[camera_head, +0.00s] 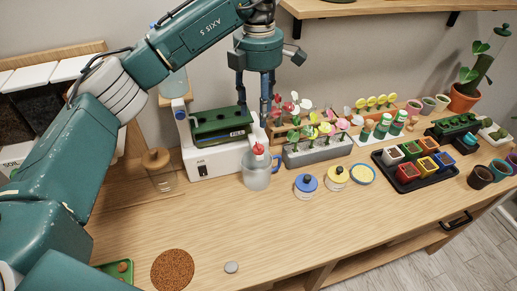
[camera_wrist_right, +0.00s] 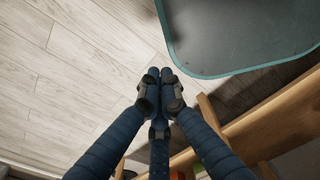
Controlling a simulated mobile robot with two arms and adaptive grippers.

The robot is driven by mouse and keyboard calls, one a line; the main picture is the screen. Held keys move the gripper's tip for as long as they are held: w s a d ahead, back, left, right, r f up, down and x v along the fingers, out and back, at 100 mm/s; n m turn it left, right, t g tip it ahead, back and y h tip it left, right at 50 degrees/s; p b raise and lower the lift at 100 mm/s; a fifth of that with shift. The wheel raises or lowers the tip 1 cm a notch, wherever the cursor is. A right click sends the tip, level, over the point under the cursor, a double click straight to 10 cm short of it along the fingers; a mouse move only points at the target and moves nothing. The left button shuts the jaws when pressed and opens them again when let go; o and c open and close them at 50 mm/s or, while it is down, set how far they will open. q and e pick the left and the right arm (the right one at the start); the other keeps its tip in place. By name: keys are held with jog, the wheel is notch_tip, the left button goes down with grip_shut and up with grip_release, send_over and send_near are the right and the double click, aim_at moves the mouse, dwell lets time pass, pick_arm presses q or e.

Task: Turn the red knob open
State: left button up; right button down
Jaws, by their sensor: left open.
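The red knob (camera_head: 258,150) shows in the head view at the right front of a white machine (camera_head: 212,160), just above a clear grey jug (camera_head: 257,174). A green tray (camera_head: 221,122) sits on top of the machine, with a label reading FILL below it. My left gripper (camera_head: 254,108) points down above and behind the knob, beside the green tray. Its fingers are apart and empty, and it does not appear to touch the knob. In the right wrist view my right gripper (camera_wrist_right: 160,76) has its fingertips together with nothing visible between them, above the floor.
A grey planter (camera_head: 318,152) with flowers stands right of the machine. A cork-topped jar (camera_head: 159,168) is left. A cork mat (camera_head: 172,270) lies in front.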

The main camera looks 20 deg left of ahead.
aim_at(258, 144)
pick_arm(q)
notch_tip(258, 144, down, 3)
jog(key=shift+s+f+p, duration=0.1)
jog(key=shift+f+p, duration=0.1)
jog(key=shift+p, duration=0.35)
notch_tip(258, 144, down, 7)
jog(key=shift+f+p, duration=0.1)
jog(key=shift+p, duration=1.1)
jog(key=shift+f, duration=0.55)
pick_arm(e)
jog(key=shift+w+r, duration=0.45)
jog(key=shift+r, duration=0.3)
jog(key=shift+w+r, duration=0.4)
jog(key=shift+r, duration=0.3)
pick_arm(q)
grip_shut()
